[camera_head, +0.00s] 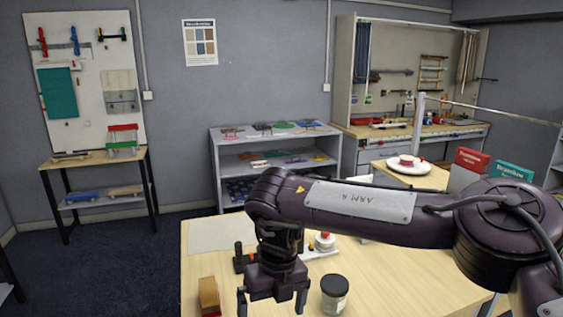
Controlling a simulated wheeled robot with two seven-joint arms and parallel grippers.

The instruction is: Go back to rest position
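My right arm comes in from the right across the wooden table (420,270) and bends down at its wrist. My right gripper (272,302) points down over the table near its front. A dark-lidded jar (335,294) stands just right of the gripper. A wooden block (209,296) with a red base is to its left, apart from it. My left gripper is not in view.
A black object (240,258) and a white item with a red top (324,241) sit behind the gripper, partly hidden. A pale sheet (215,232) lies at the back left. Red (472,160) and teal (512,170) boxes stand farther right. The table's right part is clear.

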